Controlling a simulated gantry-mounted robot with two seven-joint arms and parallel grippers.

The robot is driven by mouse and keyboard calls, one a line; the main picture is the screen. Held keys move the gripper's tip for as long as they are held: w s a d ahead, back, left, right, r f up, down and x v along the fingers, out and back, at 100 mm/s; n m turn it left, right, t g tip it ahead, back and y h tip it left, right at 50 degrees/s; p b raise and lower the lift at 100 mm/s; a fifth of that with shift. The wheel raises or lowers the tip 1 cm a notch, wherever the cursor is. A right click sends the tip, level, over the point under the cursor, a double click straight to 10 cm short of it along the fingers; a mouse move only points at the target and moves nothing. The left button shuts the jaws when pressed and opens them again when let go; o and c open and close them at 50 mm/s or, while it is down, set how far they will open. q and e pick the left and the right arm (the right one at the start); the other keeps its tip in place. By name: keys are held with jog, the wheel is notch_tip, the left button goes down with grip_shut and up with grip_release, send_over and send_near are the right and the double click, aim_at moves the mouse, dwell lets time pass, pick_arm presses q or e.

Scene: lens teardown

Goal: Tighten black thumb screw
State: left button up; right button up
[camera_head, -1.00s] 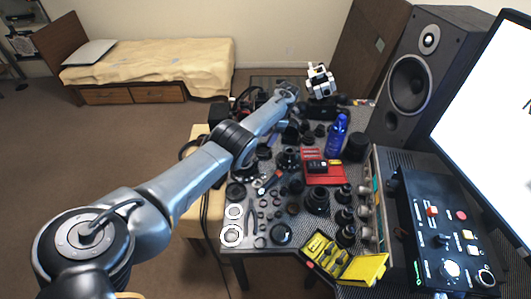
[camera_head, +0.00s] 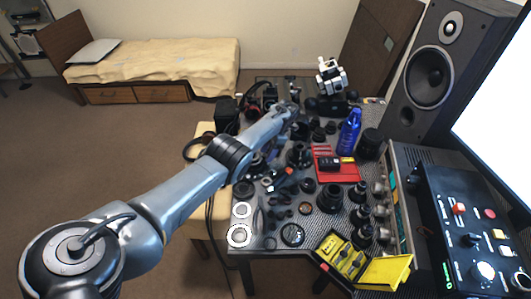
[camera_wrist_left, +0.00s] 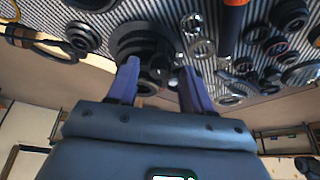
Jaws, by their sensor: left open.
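My left gripper (camera_wrist_left: 158,72) is open in the left wrist view, with its two dark bluish fingers apart. Stacked black ring-shaped parts (camera_wrist_left: 140,38) lie just beyond the fingertips. A small black round part (camera_wrist_left: 147,87) shows between the fingers; I cannot tell whether it is the black thumb screw or whether a finger touches it. In the head view my left arm reaches over the table's far left part, and its wrist hides the work spot. No black thumb screw can be told apart among the small dark parts there. My right gripper is not in view.
The table is crowded with lens parts. A blue bottle (camera_head: 350,132), a red tray (camera_head: 337,172) and an open yellow case (camera_head: 385,271) stand right of my arm. A white-and-black device (camera_head: 331,76) stands at the back. An orange-handled tool (camera_wrist_left: 232,25) lies near the gripper.

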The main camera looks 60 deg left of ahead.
pick_arm(q)
grip_shut()
dwell(0.3)
jog(key=shift+r+m+p, duration=0.2)
jog(key=shift+m+p, duration=0.1)
jog(key=shift+p, duration=0.25)
jog(key=m+t+y+p, duration=0.1)
jog(key=m+p, duration=0.2)
jog(key=p, duration=0.1)
jog(key=m+y+p, duration=0.1)
jog(key=m+p, duration=0.3)
jog(key=p, duration=0.1)
jog(key=d+m+t+y+p, duration=0.1)
jog(key=m+p, duration=0.2)
jog(key=p, duration=0.2)
jog(key=shift+s+r+t, duration=0.1)
jog(key=shift+s+t, duration=0.2)
jog(key=shift+s, duration=0.05)
jog(key=shift+s+f+m+t+y+p, duration=0.15)
jog(key=shift+m+t+p, duration=0.1)
jog(key=shift+m+p, duration=0.5)
jog(key=shift+w+f+m+t+y+p, duration=0.15)
jog(key=shift+m+t+p, duration=0.1)
jog(key=shift+m+p, duration=0.45)
jog(key=shift+s, duration=0.1)
